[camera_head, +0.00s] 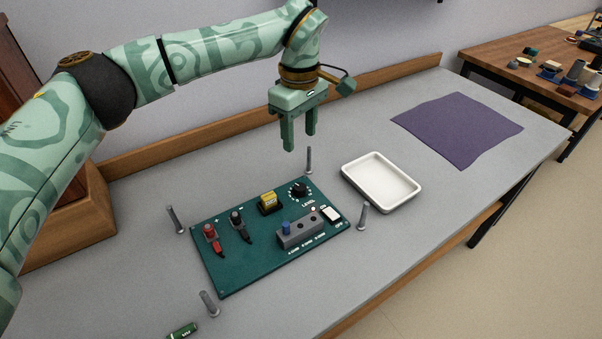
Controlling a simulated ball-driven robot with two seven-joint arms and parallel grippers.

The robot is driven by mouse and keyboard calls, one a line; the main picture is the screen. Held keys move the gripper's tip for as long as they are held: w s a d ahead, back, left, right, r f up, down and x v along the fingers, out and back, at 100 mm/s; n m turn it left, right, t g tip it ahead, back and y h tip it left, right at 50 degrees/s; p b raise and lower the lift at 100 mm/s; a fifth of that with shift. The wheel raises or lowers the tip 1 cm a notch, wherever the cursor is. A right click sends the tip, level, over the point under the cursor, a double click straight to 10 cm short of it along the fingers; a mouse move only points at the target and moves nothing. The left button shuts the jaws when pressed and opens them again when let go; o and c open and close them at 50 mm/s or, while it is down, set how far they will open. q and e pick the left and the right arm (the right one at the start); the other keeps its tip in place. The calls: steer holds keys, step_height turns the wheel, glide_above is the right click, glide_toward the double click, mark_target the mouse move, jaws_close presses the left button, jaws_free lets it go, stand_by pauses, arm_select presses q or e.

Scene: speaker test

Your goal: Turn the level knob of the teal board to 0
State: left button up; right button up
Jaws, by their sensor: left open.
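The teal board (235,272) lies on the grey bench. Its level knob (299,190) is a black dial with white marks around it near the board's far right corner, above the word LEVEL. I cannot read the knob's setting at this size. The board also carries a red and a black clip (237,222), a yellow block (268,203), a grey block with a blue peg (287,229) and a white switch (331,215). My left gripper (300,144) is open and empty, pointing down above the bench behind the knob, apart from it. My right gripper is not in view.
Grey posts stand around the board, one (309,160) close behind the knob. A white tray (346,183) lies to the right, and a purple cloth (458,128) farther right. A green battery (183,331) lies at the front. A wooden ledge (380,76) runs along the back.

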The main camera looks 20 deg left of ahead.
arm_select(q)
steer(key=b, duration=0.2)
glide_above(300, 186)
step_height(300, 186, down, 5)
step_height(300, 186, down, 10)
steer(key=b, duration=0.3)
steer(key=shift+r, duration=0.25)
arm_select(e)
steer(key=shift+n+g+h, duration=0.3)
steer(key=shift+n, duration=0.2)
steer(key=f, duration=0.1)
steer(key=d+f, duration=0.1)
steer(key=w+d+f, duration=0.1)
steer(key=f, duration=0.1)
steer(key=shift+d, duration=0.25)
arm_select(q)
steer(key=c, duration=1)
steer(key=shift+r, duration=0.1)
